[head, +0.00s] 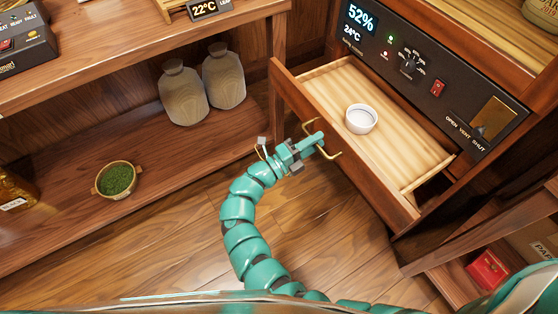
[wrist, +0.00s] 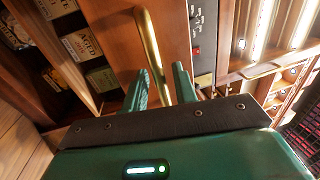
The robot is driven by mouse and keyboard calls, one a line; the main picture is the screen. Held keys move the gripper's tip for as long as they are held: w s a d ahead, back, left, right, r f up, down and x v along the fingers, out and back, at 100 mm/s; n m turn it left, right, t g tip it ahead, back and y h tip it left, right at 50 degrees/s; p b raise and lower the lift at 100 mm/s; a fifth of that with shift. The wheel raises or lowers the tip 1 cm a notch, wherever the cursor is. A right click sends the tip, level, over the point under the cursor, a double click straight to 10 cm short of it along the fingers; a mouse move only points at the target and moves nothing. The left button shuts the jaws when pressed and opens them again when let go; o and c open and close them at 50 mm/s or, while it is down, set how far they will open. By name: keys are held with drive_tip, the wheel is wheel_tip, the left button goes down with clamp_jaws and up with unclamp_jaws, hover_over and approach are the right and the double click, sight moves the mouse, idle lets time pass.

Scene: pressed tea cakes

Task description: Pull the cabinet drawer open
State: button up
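The cabinet drawer (head: 345,172) is pulled well out of the cabinet, so its pale wooden inside shows. A brass bar handle (head: 333,154) stands on its front; it also shows in the wrist view (wrist: 149,40). My teal gripper (head: 312,142) is at this handle, outside the drawer front. In the wrist view, the fingers of my gripper (wrist: 166,85) are on either side of the bar and look closed on it. The exact contact is partly hidden. A small white cup (head: 361,119) stands upright inside the drawer.
A dark control panel (head: 425,65) is above the drawer. At left, a wooden shelf unit (head: 60,215) holds two grey-brown jars (head: 183,92) and a bowl of green leaf (head: 116,179). An open lower shelf with a red box (head: 488,270) is at right. Bare floor (head: 330,240) lies before the drawer.

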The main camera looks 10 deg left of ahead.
drive_tip(key=b+v, duration=0.7)
drive_tip(key=v, duration=1)
idle(0.3)
drive_tip(key=shift+r, duration=0.1)
idle(0.5)
